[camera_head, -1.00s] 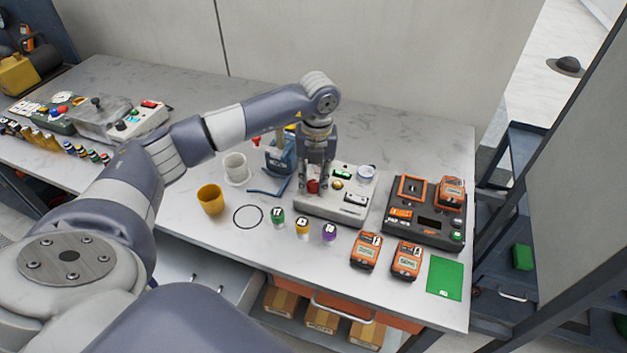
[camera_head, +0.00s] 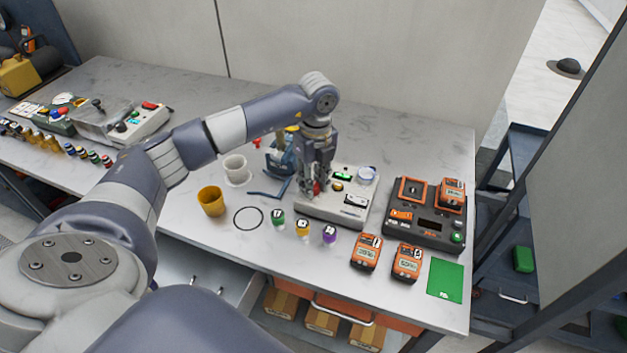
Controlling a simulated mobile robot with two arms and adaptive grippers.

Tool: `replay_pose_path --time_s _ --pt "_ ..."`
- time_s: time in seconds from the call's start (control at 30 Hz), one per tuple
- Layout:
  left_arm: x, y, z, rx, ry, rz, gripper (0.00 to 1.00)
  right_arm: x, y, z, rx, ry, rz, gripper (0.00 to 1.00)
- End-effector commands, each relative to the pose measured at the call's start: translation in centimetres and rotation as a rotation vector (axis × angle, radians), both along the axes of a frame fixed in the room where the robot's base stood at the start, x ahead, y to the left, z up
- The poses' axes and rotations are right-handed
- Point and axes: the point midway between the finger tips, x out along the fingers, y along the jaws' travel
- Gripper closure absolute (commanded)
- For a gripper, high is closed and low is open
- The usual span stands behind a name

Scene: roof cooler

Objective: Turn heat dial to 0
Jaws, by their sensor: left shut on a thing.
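A light grey control box (camera_head: 335,211) stands on the metal bench. A red dial (camera_head: 316,188) sits at its left end, mostly hidden by my left gripper. My left gripper (camera_head: 314,190) points down over that dial and is shut on it. The dial's marks and its setting are too small and too covered to read. To the right on the box are a green-lit switch (camera_head: 342,176), a round whitish part (camera_head: 366,174) and a small display (camera_head: 355,200). My right gripper is not in view.
A dark charger (camera_head: 428,225) with orange devices is to the right. Two orange meters (camera_head: 366,252) and a green card (camera_head: 445,280) lie in front. Several small capped jars (camera_head: 303,229), a yellow cup (camera_head: 211,201) and a white cup (camera_head: 237,169) stand left.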

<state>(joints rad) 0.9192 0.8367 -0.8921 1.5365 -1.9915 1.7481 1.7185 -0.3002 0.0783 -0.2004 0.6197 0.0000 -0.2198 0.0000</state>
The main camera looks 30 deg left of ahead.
Motion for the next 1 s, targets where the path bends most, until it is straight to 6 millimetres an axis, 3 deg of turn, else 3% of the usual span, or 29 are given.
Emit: replay_pose_path --time_s 0.43,0.47,0.53,0.87,1.0 --pt "0.2 0.1 0.3 0.001 -0.009 0.011 0.99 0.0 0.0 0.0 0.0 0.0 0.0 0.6" --pt "0.2 0.2 0.3 0.001 -0.009 0.011 0.68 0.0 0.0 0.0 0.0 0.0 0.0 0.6" --pt "0.2 0.1 0.3 0.002 -0.008 0.011 0.54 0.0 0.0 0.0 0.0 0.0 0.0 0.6" --pt "0.1 0.0 0.2 0.0 -0.003 0.008 0.54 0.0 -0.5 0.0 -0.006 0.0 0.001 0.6" --pt "0.2 0.1 1.3 0.0 -0.006 0.009 0.54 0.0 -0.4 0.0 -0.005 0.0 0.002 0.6"
